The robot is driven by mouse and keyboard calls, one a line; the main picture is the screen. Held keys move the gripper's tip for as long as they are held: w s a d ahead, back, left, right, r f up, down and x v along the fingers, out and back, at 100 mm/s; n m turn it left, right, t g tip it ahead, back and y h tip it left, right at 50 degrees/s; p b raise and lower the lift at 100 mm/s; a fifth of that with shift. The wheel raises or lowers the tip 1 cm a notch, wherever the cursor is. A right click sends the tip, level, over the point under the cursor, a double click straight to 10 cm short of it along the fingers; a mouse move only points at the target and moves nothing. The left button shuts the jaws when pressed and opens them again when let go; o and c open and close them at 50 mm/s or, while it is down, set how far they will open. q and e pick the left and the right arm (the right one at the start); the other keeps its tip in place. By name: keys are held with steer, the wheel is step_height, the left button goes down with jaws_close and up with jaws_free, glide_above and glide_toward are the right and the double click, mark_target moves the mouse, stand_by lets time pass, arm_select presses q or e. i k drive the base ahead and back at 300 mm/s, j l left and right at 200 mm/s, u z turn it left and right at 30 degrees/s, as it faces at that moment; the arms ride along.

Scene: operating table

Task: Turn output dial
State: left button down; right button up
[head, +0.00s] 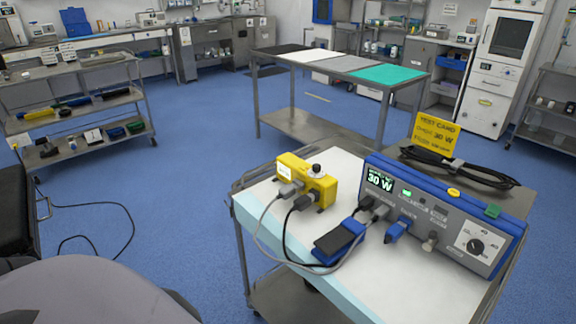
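The output dial (476,246) is a black knob on a white scale plate, at the right end of the front of a blue and grey generator unit (450,222). A "40" shows on the scale; the knob's pointer is too small to read surely. The unit's display (380,180) reads "30 W". A yellow test card (436,134) stands behind the unit; its large line also seems to read 30 W. Neither of my grippers is in view, and nothing touches the dial.
The unit stands on a white-topped cart (245,205). A yellow box (308,182) with cables and a blue pedal (340,242) are left of it. A coiled black cable (460,168) lies behind. A steel table (340,68) stands farther back. Blue floor is open to the left.

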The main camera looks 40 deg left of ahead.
mark_target(474, 247)
steer(key=k+u, duration=0.15)
steer(key=u, duration=0.25)
steer(key=k+u, duration=0.1)
steer(key=u, duration=0.3)
steer(key=k+u, duration=0.15)
steer(key=u, duration=0.2)
